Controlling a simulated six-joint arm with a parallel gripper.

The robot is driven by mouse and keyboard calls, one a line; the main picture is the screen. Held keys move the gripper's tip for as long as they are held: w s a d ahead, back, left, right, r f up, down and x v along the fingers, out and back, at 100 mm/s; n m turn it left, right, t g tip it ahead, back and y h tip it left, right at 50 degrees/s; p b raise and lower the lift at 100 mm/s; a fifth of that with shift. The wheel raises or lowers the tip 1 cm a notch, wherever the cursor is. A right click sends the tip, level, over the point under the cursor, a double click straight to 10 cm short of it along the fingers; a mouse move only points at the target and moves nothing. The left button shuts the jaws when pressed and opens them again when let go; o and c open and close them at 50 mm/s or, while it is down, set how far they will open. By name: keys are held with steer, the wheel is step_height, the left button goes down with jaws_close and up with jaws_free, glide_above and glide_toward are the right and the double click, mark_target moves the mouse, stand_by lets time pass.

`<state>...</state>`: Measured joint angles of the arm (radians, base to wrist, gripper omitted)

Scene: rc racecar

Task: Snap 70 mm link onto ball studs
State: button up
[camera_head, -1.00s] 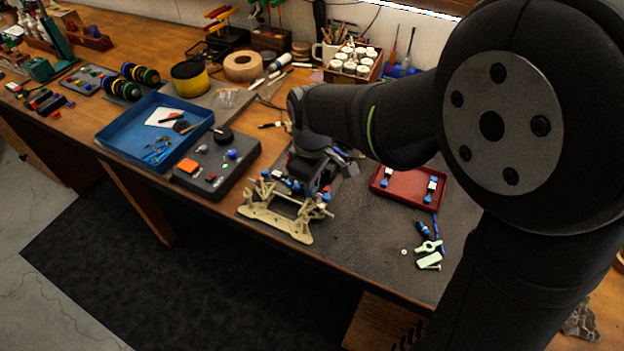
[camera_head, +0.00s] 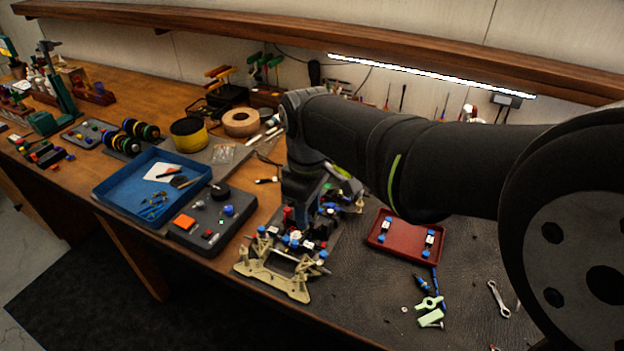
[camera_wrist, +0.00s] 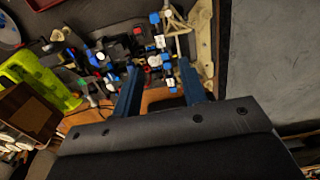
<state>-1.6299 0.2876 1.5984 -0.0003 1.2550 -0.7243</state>
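The pale tan and black car chassis (camera_head: 275,278) stands on the bench mat, with blue and white link pieces and a red part on it. Its front assembly also shows in the wrist view (camera_wrist: 203,42). Two short links with blue ends and white middles, the left link (camera_head: 383,229) and the right link (camera_head: 429,242), lie in the red tray (camera_head: 407,253). I cannot tell which link is 70 mm long. My gripper (camera_wrist: 158,66) points down over the chassis. Its two blue fingers are apart, with chassis parts showing between and beyond them. I see nothing held. The ball studs are too small to make out.
A dark grey block with knobs (camera_head: 205,225) and a blue tray of tools (camera_head: 110,192) lie left of the chassis. Pale green parts (camera_head: 430,305) and a wrench (camera_head: 498,298) lie to the right. The mat right of the red tray has free room.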

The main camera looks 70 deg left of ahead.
step_height(320, 180, up, 7)
steer(key=shift+r, duration=0.2)
stand_by(0.3)
